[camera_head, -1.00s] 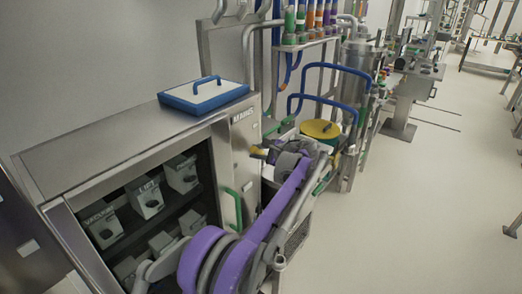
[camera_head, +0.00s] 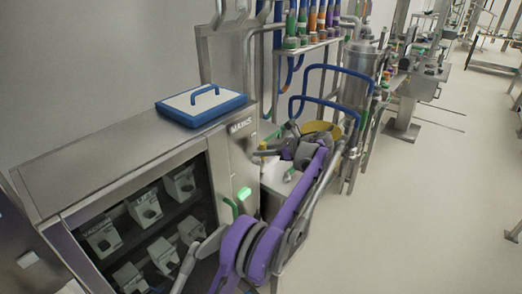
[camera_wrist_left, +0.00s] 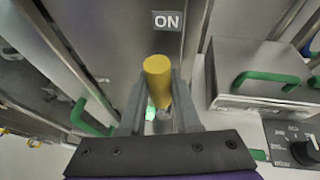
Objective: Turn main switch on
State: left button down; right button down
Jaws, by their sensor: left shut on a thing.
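The main switch shows as a yellow handle (camera_wrist_left: 157,72) in the left wrist view. It points toward a white ON label (camera_wrist_left: 167,20) on the steel cabinet face. My left gripper (camera_wrist_left: 158,95) has its two grey fingers on either side of the handle and is shut on it. In the head view the yellow handle (camera_head: 263,147) is small, beside the cabinet's MAINS label (camera_head: 240,125), with my left gripper (camera_head: 282,150) at it. A green lamp (camera_head: 243,193) glows on the cabinet front. My right gripper is not in view.
The steel cabinet (camera_head: 90,155) carries a blue-rimmed white lid (camera_head: 205,100) on top and grey labelled boxes (camera_head: 145,205) inside. A yellow round lid (camera_head: 320,128) and blue pipes (camera_head: 335,68) stand behind my arm. The floor (camera_head: 430,220) at right is clear.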

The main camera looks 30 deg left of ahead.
pick_arm(q)
jog(key=shift+w, duration=0.15)
dwell(0.3)
jog(key=c, duration=0.6)
grip_release()
jog(key=p+v, duration=0.1)
jog(key=v, duration=1)
jog(key=shift+w, duration=0.1)
